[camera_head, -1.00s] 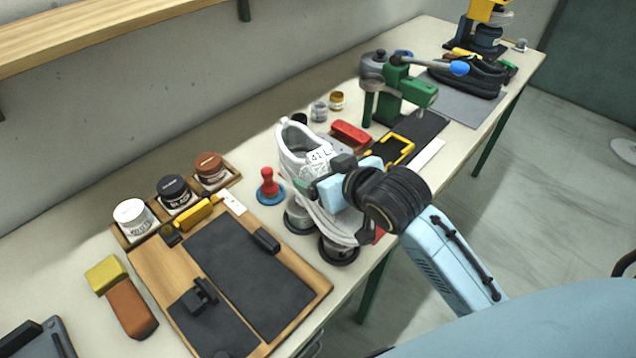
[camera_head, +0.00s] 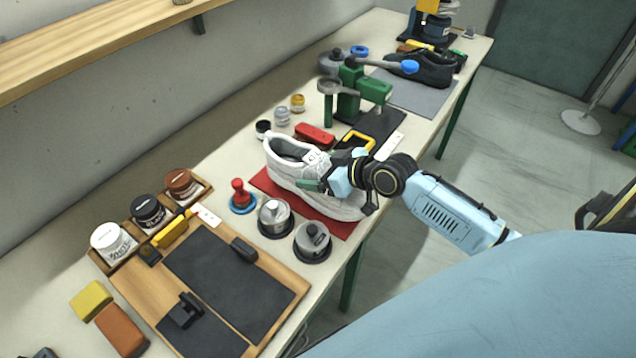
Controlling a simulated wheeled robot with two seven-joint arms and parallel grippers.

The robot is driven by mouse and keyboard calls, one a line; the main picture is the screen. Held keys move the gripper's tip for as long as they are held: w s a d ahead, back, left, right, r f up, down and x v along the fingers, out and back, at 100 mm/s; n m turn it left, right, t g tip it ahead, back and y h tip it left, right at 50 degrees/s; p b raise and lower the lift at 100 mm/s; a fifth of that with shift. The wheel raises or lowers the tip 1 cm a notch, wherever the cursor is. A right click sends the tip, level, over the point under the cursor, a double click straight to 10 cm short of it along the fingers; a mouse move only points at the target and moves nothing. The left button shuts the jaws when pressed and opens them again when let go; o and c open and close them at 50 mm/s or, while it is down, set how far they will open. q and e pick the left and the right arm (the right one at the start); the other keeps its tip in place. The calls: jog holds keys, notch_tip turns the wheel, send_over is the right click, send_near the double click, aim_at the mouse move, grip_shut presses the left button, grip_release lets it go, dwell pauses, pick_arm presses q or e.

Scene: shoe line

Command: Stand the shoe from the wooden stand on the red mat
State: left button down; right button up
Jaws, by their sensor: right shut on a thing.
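The white shoe (camera_head: 300,170) is upright over the red mat (camera_head: 338,228), its sole level with the mat; I cannot tell whether it rests fully on it. My right gripper (camera_head: 338,180) is shut on the shoe's side near the front, hiding part of its upper. The mat shows along the shoe's near and left edges. A wooden stand bearing a shoe is not identifiable in this view. My left gripper is not in view.
Two round metal-topped pieces (camera_head: 275,216) (camera_head: 313,241) and a red-handled stamp (camera_head: 240,196) stand left of the mat. A wooden board (camera_head: 143,290) with dark pads lies at the near left. A green press (camera_head: 350,95) and a red block (camera_head: 314,135) stand behind.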

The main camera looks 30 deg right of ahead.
jog(key=shift+f+b, duration=0.3)
jog(key=shift+f, duration=1.7)
jog(key=shift+f, duration=0.2)
jog(key=o, duration=1)
jog(key=shift+o, duration=0.2)
